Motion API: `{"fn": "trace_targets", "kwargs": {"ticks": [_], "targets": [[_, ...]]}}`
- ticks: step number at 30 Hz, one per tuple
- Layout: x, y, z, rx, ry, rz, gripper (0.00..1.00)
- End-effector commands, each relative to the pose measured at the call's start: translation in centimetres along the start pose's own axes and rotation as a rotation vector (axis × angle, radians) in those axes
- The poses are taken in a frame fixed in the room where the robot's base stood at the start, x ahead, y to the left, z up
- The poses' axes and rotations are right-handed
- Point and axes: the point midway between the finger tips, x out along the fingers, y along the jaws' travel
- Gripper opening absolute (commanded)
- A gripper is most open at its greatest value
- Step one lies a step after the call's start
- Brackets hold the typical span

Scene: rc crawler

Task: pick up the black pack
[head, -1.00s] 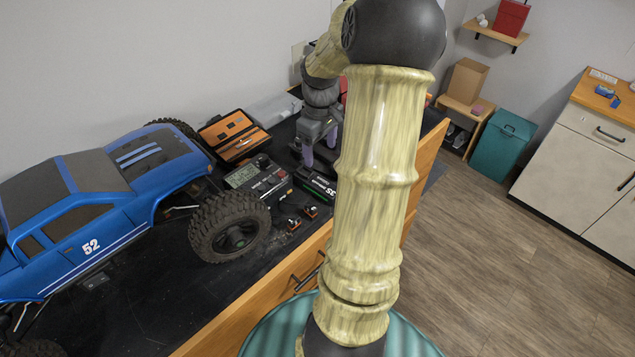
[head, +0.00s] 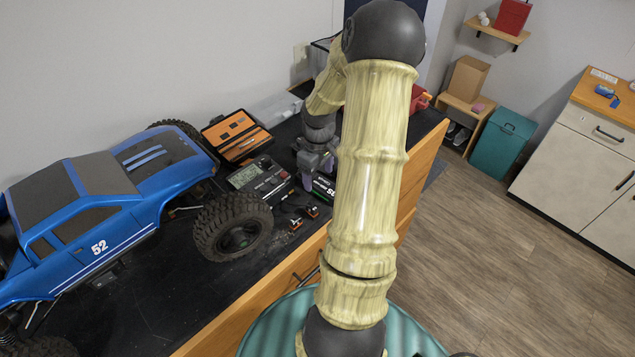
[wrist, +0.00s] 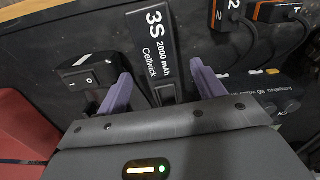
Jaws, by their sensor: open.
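The black pack (wrist: 153,45) lies on the black bench mat, its white label reading 3S 2000 mAh in the wrist view. In the head view only the near end of the pack (head: 323,188) shows, with green and white markings; my gripper and arm hide the rest. My gripper (wrist: 163,80) is open, with one purple finger on each side of the pack's lower part in the picture. In the head view my gripper (head: 312,168) is low over the pack. I cannot tell whether the fingers touch it.
A charger (head: 262,178) with a display sits left of the pack, and orange-tipped connectors (head: 304,217) lie in front. A black switch box (wrist: 95,72) is close to the left finger in the wrist view. The blue crawler (head: 100,210) and an open tool case (head: 236,134) stand further left.

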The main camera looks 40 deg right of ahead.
Motion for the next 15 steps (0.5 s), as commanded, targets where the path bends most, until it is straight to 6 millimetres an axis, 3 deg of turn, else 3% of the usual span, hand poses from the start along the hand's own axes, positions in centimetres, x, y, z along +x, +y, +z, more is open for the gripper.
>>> {"fn": "trace_targets", "kwargs": {"ticks": [6,15], "targets": [[2.2,-0.3,-0.1,-0.006,-0.002,-0.002,0.68],[2.3,-0.3,-0.1,-0.006,0.0,0.0,0.68]]}}
